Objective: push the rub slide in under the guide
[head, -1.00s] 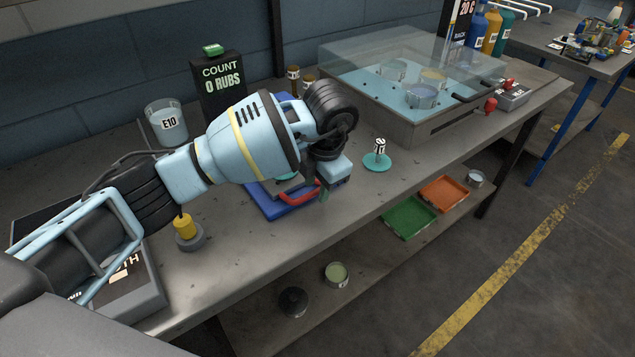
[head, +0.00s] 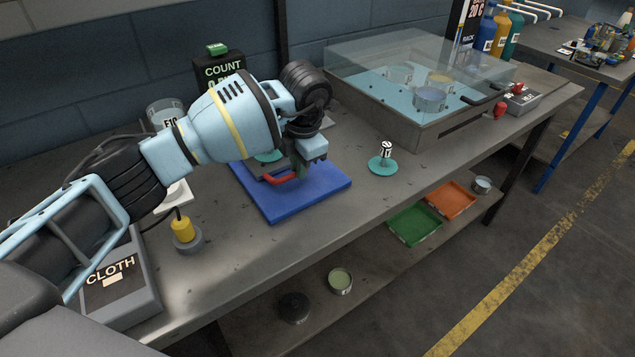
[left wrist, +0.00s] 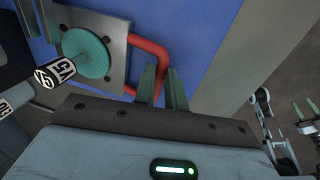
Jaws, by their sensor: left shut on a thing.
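The rub slide is a grey plate (left wrist: 112,60) with a red handle (head: 283,178). It lies on a blue board (head: 310,188) on the bench. My left gripper (head: 300,170) is shut on the red handle. In the left wrist view its green fingers (left wrist: 164,86) sit on either side of the handle bar. A teal disc (left wrist: 85,52) with a labelled black-and-white post stands on the plate. My arm hides the slide's far end, and I cannot make out the guide. At the right edge of the left wrist view my right gripper (left wrist: 307,114) shows small, its fingers apart.
A teal-based weight (head: 383,165) stands right of the board. The clear-lidded bath (head: 420,100) is behind it. The counter box (head: 221,72) and beaker (head: 165,115) are at the back. A yellow-handled piece (head: 182,230) and the cloth box (head: 120,285) stand front left.

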